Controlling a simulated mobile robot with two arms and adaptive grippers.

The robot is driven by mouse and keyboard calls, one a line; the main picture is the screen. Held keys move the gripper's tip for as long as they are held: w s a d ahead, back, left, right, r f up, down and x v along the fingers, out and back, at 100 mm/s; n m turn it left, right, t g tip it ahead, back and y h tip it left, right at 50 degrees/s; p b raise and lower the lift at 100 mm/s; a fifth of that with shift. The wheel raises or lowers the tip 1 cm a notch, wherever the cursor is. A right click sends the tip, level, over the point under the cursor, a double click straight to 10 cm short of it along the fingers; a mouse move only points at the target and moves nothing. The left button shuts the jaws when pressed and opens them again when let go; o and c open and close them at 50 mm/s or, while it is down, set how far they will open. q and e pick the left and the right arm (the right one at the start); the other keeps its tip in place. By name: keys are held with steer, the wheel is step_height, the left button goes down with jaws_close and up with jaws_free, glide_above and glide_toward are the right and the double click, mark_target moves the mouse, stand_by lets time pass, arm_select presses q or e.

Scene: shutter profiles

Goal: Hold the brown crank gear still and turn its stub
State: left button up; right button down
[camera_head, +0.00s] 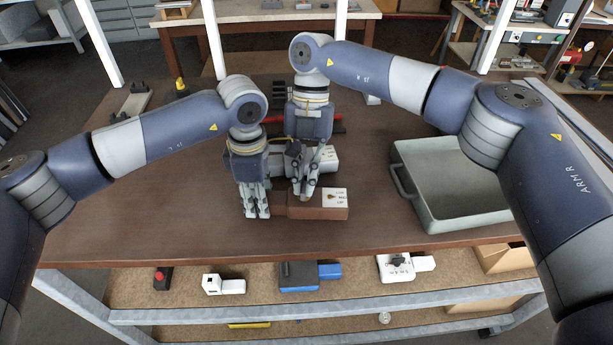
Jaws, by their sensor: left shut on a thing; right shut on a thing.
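The brown crank gear (318,212) is a brown box with a white labelled plate on top, lying near the front middle of the table. My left gripper (257,214) points down at its left end and is shut on the gear, as far as I can see. My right gripper (304,195) comes from behind, tilted, with its fingertips low at the gear's top, left of the white plate. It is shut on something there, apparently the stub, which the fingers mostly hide.
A grey-green tray (405,190) stands on the right of the table. A white and grey device (328,159) lies just behind the gear, partly hidden by my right gripper. Other gear units, such as a blue one (299,275), sit on the shelf below.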

steer(key=c, duration=1.7)
jaws_free()
steer(key=shift+r, duration=0.1)
steer(key=v, duration=1.1)
steer(key=shift+w+r, duration=0.3)
steer(key=shift+r, duration=0.05)
